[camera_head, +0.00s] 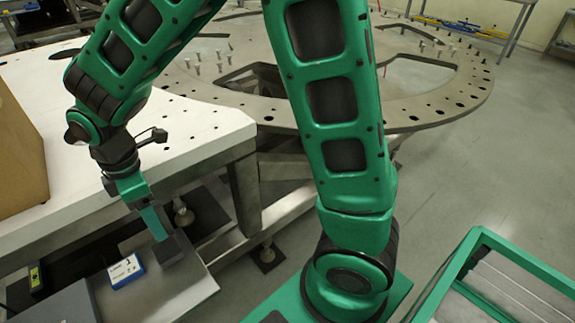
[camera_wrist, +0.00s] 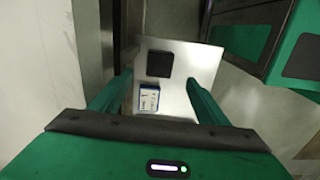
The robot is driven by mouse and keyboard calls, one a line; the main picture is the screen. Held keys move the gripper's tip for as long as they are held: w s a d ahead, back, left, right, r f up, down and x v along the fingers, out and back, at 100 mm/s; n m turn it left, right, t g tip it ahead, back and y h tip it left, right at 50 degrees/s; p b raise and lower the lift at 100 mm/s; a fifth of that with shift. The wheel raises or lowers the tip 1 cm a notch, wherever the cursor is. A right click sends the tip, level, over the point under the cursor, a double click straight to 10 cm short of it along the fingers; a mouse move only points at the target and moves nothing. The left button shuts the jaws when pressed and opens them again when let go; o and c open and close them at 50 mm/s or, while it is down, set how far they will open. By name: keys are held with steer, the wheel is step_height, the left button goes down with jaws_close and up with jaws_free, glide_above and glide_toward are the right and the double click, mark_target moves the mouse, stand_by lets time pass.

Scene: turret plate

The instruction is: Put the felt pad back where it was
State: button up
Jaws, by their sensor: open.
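A dark square pad, which looks like the felt pad (camera_wrist: 160,64), lies flat on a bare metal shelf (camera_wrist: 206,62). In the head view the pad (camera_head: 167,250) shows just below my gripper's fingers, partly covered by them. My gripper (camera_wrist: 158,80) is open and points down over the shelf. In the wrist view the pad appears between and a little beyond the fingertips, with nothing held. My gripper (camera_head: 156,228) also shows in the head view. I cannot tell the exact height of the fingertips above the pad.
A small blue and white box (camera_wrist: 149,96) lies on the shelf close to the pad; it shows in the head view too (camera_head: 125,271). A white-topped table (camera_head: 190,120) stands beside the shelf. A wooden box (camera_head: 18,155) stands at left. A large round plate (camera_head: 440,95) is behind.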

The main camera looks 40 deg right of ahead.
steer(key=s+d+r+m, duration=0.25)
steer(key=d+m, duration=0.25)
steer(key=d, duration=0.6)
steer(key=s+d+r+m, duration=0.1)
steer(key=d+r+m, duration=0.35)
steer(key=d, duration=0.55)
steer(key=s+d+r+m, duration=0.1)
steer(key=s+d+m, duration=1.2)
steer(key=s, duration=0.4)
steer(key=shift+s+d+r+m, duration=0.25)
steer(key=shift+d+m, duration=0.05)
steer(key=shift+m, duration=0.35)
